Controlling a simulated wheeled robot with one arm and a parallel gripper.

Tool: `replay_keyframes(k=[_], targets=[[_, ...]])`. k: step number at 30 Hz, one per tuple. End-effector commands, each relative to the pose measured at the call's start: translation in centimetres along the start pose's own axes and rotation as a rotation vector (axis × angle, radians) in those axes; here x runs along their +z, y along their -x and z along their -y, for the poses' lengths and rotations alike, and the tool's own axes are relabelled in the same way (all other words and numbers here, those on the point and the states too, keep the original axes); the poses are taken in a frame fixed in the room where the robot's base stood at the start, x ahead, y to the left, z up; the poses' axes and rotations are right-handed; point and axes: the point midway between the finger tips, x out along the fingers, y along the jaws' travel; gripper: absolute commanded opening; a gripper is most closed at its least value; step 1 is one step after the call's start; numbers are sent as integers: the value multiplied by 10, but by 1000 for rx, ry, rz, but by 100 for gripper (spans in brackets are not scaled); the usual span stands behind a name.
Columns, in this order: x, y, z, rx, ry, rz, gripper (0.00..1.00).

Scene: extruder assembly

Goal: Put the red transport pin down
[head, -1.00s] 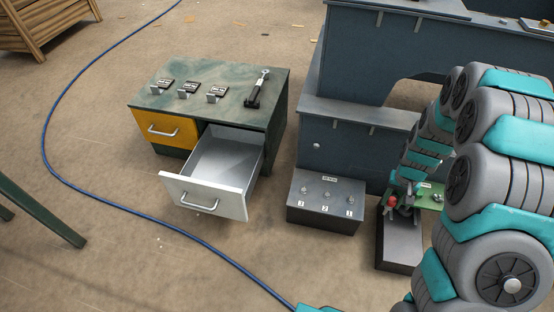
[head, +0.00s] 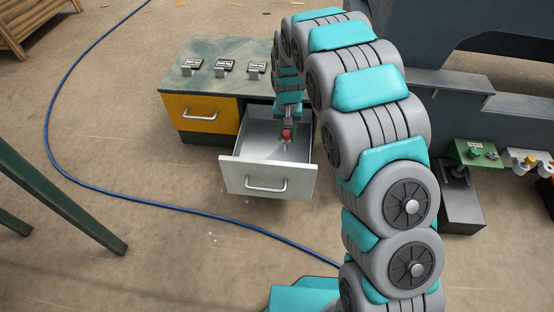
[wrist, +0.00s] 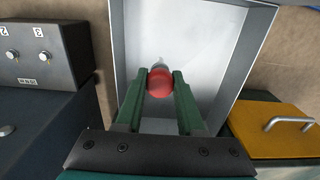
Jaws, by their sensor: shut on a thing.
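The red transport pin (head: 286,134) is between the fingers of my gripper (head: 287,130). In the wrist view the pin's round red head (wrist: 160,82) sits between the two green fingers of my gripper (wrist: 160,84), with a grey tip beyond it. My gripper is shut on it, over the open white drawer (head: 268,180). The pale drawer floor (wrist: 190,40) lies behind the pin and looks empty. I cannot tell how high the pin is above the floor.
The yellow drawer (head: 200,112) beside it is closed. Several small clamps (head: 225,67) stand on the green cabinet top (head: 210,50). A dark box with numbered knobs (wrist: 40,45) shows at left in the wrist view. A blue cable (head: 180,207) crosses the floor.

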Motion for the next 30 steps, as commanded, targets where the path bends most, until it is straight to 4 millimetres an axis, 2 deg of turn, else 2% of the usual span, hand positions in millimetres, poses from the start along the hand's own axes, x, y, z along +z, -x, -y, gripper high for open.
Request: replay_keyframes(k=[7, 14, 20, 30], targets=[[2, -44, -1, 2, 0, 8, 0], [2, -65, -1, 2, 0, 5, 0], [2, -92, -1, 1, 0, 4, 0], [1, -96, -1, 1, 0, 3, 0]])
